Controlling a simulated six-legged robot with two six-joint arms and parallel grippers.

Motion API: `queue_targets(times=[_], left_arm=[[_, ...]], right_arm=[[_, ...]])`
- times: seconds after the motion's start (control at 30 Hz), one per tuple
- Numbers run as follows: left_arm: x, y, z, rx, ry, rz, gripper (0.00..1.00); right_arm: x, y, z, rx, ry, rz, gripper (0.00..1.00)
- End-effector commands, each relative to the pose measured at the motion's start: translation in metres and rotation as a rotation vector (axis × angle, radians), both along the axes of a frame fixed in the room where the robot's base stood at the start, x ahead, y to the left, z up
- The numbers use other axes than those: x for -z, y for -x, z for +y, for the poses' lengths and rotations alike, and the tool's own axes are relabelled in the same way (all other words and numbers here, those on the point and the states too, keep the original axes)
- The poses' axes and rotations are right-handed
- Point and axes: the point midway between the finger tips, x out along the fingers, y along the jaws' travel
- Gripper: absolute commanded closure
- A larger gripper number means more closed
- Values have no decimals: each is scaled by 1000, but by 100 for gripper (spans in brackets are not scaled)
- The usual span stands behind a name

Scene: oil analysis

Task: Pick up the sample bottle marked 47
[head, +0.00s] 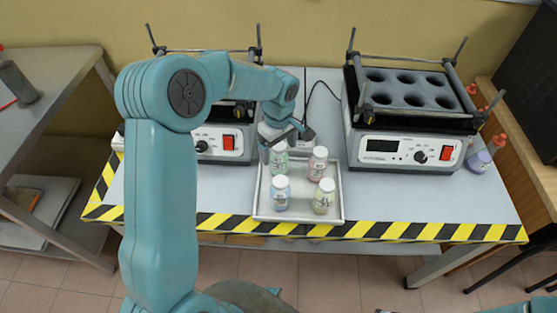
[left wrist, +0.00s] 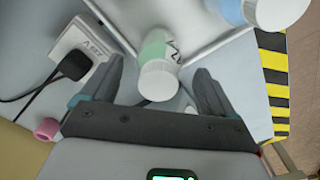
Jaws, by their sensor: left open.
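Sample bottles with white caps stand in a shallow metal tray (head: 303,216) in the head view: a green one (head: 279,163), a pink one (head: 317,165), a blue one (head: 281,195) and a yellow one (head: 324,197). Their label numbers are too small to read, so I cannot tell which is 47. My left gripper (head: 281,142) is open at the green bottle, partly hiding its top. In the left wrist view, the green bottle's cap (left wrist: 158,81) lies between the spread fingers (left wrist: 159,70), with gaps on both sides. My right gripper is not in view.
A device with a holed block (head: 408,93) stands right of the tray; a similar one (head: 222,142) is partly behind my left arm. A purple bottle (head: 478,160) stands at the table's right. Yellow-black tape (head: 370,230) marks the front edge. A white adapter (left wrist: 75,45) lies near the tray.

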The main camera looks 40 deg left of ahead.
Motion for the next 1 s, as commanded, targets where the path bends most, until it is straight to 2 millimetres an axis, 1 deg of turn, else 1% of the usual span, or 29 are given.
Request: queue_targets(times=[0.1, 0.2, 0.3, 0.5, 0.53, 0.57, 0.6, 0.67, 0.7, 0.73, 1.0], left_arm=[[21, 3, 0, 0, 2, 7, 12], [35, 1, 0, 0, 1, 4, 12], [41, 0, 0, 0, 1, 1, 12], [41, 0, 0, 0, 1, 0, 12], [41, 0, 0, 0, 1, 1, 18], [41, 0, 0, 0, 1, 1, 28], [41, 0, 0, 0, 1, 1, 41], [41, 0, 0, 0, 1, 1, 60], [41, 0, 0, 0, 1, 1, 74], [41, 0, 0, 0, 1, 1, 79], [40, -1, 0, 0, 0, 0, 79]], right_arm=[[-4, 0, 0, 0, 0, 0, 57], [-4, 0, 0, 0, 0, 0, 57], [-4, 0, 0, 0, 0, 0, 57], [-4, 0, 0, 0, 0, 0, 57], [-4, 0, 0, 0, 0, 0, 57], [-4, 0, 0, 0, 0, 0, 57], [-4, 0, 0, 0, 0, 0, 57], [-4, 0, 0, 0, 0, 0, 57], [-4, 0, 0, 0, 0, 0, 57], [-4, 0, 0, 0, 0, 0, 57], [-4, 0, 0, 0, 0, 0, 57]])
